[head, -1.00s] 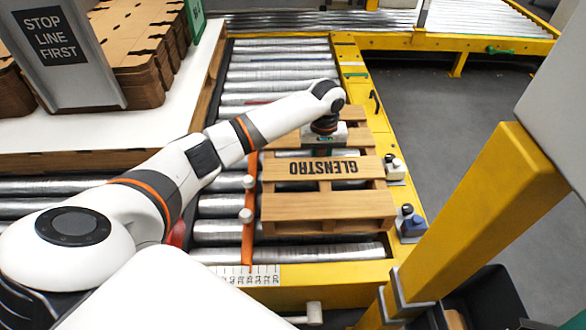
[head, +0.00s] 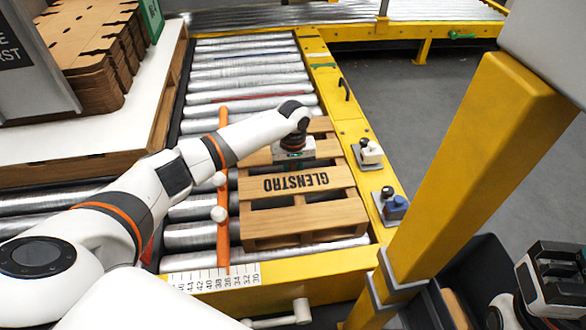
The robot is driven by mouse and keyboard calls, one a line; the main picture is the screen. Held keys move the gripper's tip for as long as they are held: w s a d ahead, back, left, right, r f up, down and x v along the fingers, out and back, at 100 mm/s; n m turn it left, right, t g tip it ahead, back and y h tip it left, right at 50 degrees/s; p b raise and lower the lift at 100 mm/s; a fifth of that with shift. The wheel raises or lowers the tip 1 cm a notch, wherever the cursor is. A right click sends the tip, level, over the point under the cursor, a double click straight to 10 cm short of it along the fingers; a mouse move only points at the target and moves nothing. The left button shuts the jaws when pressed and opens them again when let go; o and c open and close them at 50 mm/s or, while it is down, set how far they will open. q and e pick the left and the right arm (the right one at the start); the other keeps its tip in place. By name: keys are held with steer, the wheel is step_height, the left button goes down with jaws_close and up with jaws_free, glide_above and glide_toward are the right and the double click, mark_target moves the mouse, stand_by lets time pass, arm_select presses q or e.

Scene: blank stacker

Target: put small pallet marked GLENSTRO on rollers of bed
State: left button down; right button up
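The small wooden pallet marked GLENSTRO (head: 325,207) lies flat on the metal rollers of the bed (head: 262,255), near its front right corner. Its lettering appears upside down. My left gripper (head: 293,160) points down at the pallet's far part, behind the lettered board. Its fingertips are hidden, so I cannot tell whether they grip a board. My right gripper (head: 550,285) is at the lower right, beyond the yellow post and away from the pallet. Its finger opening is unclear.
An orange bar (head: 223,240) with white knobs runs along the pallet's left side. Small stops (head: 392,205) sit on the yellow right rail. A yellow post (head: 480,165) rises at the right. Rollers behind the pallet are clear. Cardboard (head: 95,60) is stacked at upper left.

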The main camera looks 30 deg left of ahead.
arm_select(q)
steer(key=shift+w+r, duration=0.1)
steer(key=shift+r, duration=0.1)
steer(key=c, duration=1.2)
jaws_free()
steer(key=shift+f, duration=0.15)
steer(key=shift+o, duration=0.2)
